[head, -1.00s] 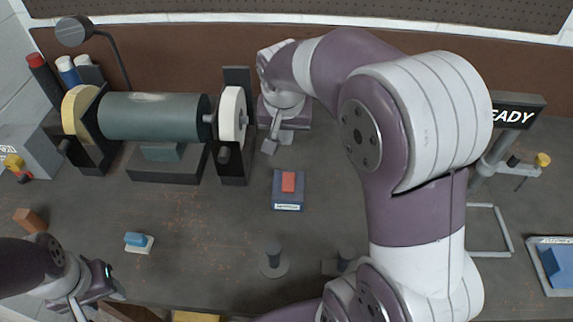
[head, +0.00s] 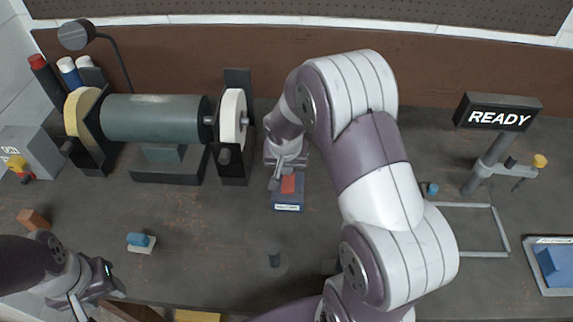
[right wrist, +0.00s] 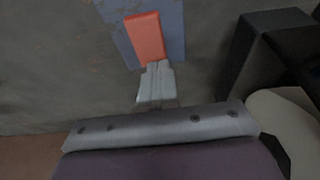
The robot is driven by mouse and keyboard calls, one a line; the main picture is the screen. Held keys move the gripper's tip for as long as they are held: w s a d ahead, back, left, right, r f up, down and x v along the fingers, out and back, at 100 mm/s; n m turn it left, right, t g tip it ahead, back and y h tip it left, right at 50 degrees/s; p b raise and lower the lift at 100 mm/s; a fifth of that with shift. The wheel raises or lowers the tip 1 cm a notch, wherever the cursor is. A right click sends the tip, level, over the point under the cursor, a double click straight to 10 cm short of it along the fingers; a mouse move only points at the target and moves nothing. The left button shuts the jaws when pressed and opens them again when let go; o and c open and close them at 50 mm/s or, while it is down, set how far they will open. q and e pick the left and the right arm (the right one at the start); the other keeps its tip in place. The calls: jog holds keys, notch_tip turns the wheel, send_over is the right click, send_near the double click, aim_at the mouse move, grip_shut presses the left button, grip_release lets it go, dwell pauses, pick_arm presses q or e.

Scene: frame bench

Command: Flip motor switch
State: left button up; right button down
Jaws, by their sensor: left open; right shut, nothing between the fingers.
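The motor switch is a red rocker (head: 288,185) on a blue-grey base plate (head: 287,197) with a white label at its front edge, flat on the bench. It also shows in the right wrist view as a red block (right wrist: 145,38) on a blue plate (right wrist: 172,25). My right gripper (head: 275,182) is shut and empty, its fingertips at the rocker's back edge. In the right wrist view the shut fingertips (right wrist: 157,68) overlap the rocker's near end; I cannot tell whether they touch. My left gripper (head: 98,304) is open and empty at the lower left, partly cut off.
A bench grinder with a dark green motor (head: 150,118) and pale wheel (head: 233,118) stands just left of my right gripper. A READY sign (head: 497,112) stands at the right. A blue block on a pale pad (head: 141,243) lies left.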

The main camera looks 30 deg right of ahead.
jog(key=shift+f+b, duration=0.35)
jog(key=shift+b, duration=0.05)
jog(key=shift+r, duration=0.15)
jog(key=shift+s+a, duration=0.1)
jog(key=shift+s, duration=0.05)
jog(key=shift+s+a+r, duration=0.3)
jog(key=shift+s+r, duration=0.05)
jog(key=shift+s, duration=0.05)
jog(key=shift+w+d, duration=0.1)
